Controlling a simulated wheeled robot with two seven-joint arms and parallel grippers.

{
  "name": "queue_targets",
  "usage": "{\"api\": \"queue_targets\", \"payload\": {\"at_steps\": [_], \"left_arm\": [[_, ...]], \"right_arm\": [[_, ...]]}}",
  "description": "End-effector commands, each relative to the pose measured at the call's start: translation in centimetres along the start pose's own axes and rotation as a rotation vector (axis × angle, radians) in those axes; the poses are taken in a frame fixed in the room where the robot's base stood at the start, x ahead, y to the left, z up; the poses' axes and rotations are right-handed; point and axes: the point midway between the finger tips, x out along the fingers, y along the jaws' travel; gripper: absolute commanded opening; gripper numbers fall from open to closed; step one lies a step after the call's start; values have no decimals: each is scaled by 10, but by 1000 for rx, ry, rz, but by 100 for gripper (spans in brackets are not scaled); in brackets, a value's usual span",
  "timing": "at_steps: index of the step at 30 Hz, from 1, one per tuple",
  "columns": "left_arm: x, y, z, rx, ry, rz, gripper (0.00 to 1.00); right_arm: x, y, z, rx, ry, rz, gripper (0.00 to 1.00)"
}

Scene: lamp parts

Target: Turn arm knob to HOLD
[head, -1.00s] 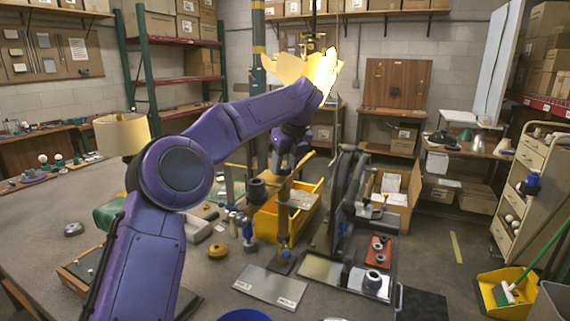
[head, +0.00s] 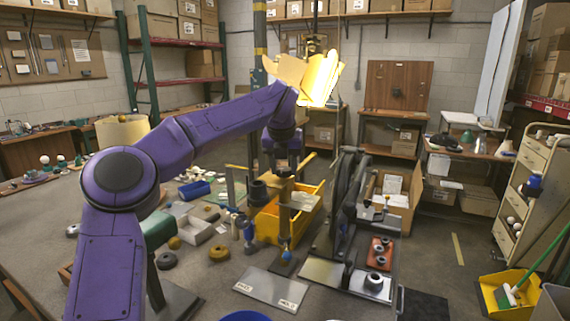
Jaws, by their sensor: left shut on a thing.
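A brass-coloured upright post (head: 284,215) stands behind a grey plate (head: 270,288) with two small labels, the right one seemingly reading HOLD. My left gripper (head: 284,172) points down at the top of this post from the end of the purple arm. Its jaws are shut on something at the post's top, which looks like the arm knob. The fingers mostly hide the knob, so its setting cannot be read. A blue part (head: 286,254) sits low on the post. My right gripper is not in view.
A yellow bin (head: 268,224) stands just behind the post. A dark frame (head: 340,205) and a tray with a red block (head: 380,250) stand to the right. Loose rings, a white box (head: 197,230) and a blue cylinder (head: 194,190) lie left. A bright yellow shade (head: 318,78) shows above.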

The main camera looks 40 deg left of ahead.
Motion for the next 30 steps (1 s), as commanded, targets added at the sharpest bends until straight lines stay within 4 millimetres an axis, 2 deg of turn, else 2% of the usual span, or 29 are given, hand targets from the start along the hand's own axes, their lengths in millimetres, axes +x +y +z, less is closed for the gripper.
{"api": "queue_targets", "payload": {"at_steps": [11, 30], "left_arm": [[-5, 4, 3, 326, -1, -139, 16], [-5, 8, 7, 841, -2, -349, 16]], "right_arm": [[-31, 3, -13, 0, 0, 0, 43], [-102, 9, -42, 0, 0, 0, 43]]}}
